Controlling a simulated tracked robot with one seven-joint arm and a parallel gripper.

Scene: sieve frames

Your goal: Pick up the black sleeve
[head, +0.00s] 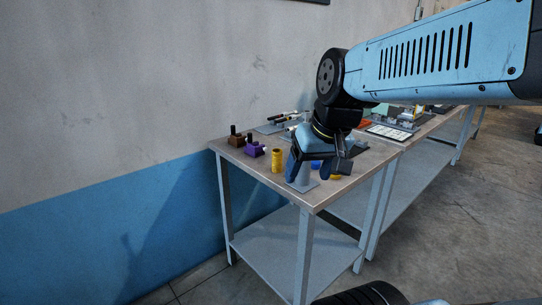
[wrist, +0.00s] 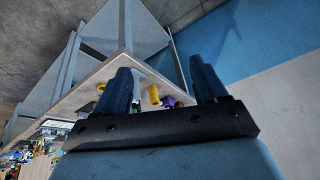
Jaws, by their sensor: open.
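My gripper (head: 308,172) hangs at the near corner of the wooden-topped table (head: 330,190), fingers pointing down and apart. In the head view its dark blue fingers are beside a grey upright post on a flat grey base (head: 303,184); I cannot tell whether the post is between them. In the wrist view the fingers of my gripper (wrist: 160,64) are wide apart, and I see nothing held. I cannot pick out the black sleeve with certainty; it may be hidden behind my gripper or too small to tell.
A brown block (head: 236,141) and a purple block (head: 254,151) with dark posts stand at the left. A yellow cylinder (head: 277,160) stands close left of my gripper. Dark and white rods lie behind. A wall borders the table's far side.

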